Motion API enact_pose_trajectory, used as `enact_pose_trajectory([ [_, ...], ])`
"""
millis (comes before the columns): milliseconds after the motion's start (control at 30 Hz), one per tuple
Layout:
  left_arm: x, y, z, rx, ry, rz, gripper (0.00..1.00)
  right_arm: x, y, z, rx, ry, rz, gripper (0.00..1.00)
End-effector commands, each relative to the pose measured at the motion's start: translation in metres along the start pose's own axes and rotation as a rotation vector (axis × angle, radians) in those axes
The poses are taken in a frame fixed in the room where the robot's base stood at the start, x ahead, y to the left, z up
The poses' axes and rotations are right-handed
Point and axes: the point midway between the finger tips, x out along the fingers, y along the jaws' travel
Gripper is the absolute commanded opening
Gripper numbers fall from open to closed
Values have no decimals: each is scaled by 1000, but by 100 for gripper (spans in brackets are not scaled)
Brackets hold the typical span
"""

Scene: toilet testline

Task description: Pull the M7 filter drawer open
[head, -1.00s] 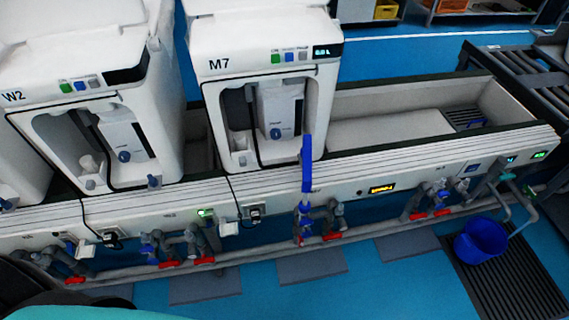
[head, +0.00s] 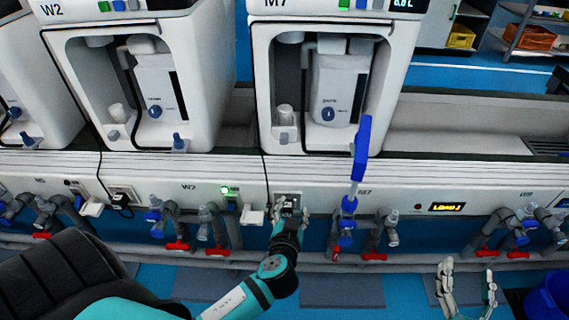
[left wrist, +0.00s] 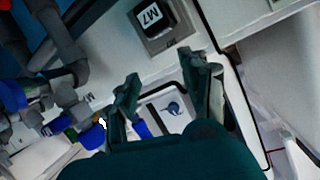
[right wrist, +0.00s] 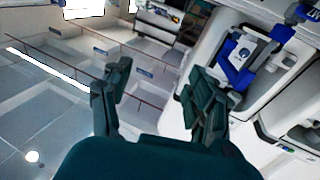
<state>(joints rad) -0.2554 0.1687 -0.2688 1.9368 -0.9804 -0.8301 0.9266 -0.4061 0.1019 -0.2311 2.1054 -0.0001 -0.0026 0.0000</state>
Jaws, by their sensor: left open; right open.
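The white M7 machine (head: 335,70) stands on the bench, with a white front unit and blue knob (head: 327,113) in its recess. Below it on the rail is a small grey box (head: 287,199), with a white box (head: 253,217) beside it. The left wrist view shows a grey box marked M7 (left wrist: 157,25) and a pale panel with a blue mark (left wrist: 172,107), partly behind the fingers. I cannot tell for sure which is the filter drawer. My left gripper (head: 289,214) is open at the rail; it shows closer in the left wrist view (left wrist: 161,80). My right gripper (head: 466,282) is open and empty.
A blue-handled upright part (head: 361,150) rises from the pipes right of my left gripper. Pipes and red valves (head: 374,256) run below the rail. W2 (head: 130,80) stands left. A blue bucket (head: 548,300) is at lower right.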

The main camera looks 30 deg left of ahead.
Motion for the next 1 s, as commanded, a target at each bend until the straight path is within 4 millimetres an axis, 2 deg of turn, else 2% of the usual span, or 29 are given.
enact_pose_trajectory([
  [33,-1,-6,-10,-59,77,-37,46,-6,-1,-16,2,92,-2,59],
  [133,-16,-26,-48,-159,193,-98,46,-18,-3,-65,4,228,-5,59],
  [200,-26,-37,-65,-209,248,-126,46,-26,-3,-89,6,291,-6,59],
  [300,-33,-46,-79,-246,289,-146,46,-33,-4,-109,7,339,-7,59],
  [433,-27,-50,-87,-254,298,-150,46,-34,-4,-116,7,350,-7,59],
  [567,-8,-54,-94,-251,300,-152,46,-34,-4,-116,7,353,-7,59],
  [733,28,-60,-102,-250,299,-151,46,-37,-5,-122,8,395,-9,59],
  [1000,84,-70,-117,-249,297,-151,46,-48,-7,-142,14,536,-16,59],
])
